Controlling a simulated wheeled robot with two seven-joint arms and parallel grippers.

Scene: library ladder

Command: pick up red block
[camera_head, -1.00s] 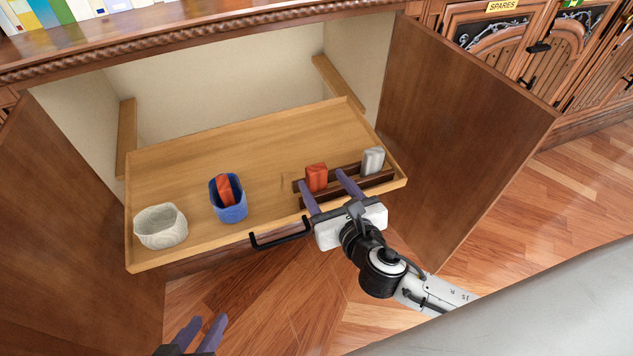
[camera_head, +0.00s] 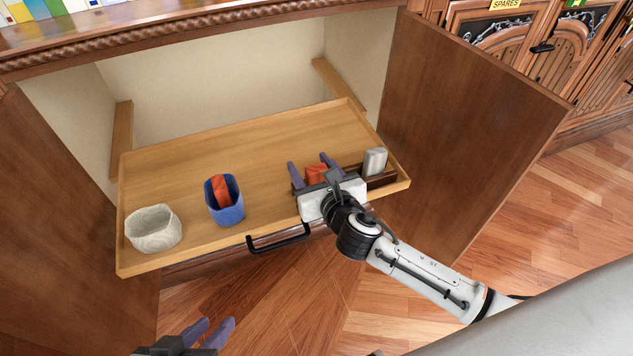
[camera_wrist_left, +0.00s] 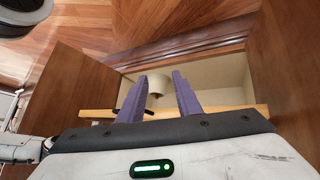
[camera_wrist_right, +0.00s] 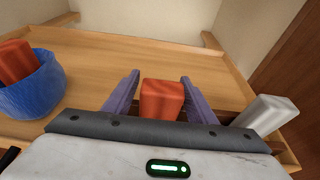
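A red block (camera_head: 315,174) stands in the dark wooden rack at the front right of the pull-out tray (camera_head: 262,150). It also shows in the right wrist view (camera_wrist_right: 162,99). My right gripper (camera_head: 308,166) is open, with one finger on each side of this block and gaps visible on both sides. Another red block (camera_head: 221,189) sits tilted inside a blue cup (camera_head: 226,208) on the tray's left half. My left gripper (camera_head: 208,331) is open and empty, low at the front left, outside the cabinet. It also shows in the left wrist view (camera_wrist_left: 160,95).
A silver-grey block (camera_head: 375,161) stands at the rack's right end, close to my right gripper. A whitish bowl (camera_head: 153,229) sits at the tray's left. A black handle (camera_head: 278,240) juts from the tray front. Open cabinet doors (camera_head: 470,130) flank the tray.

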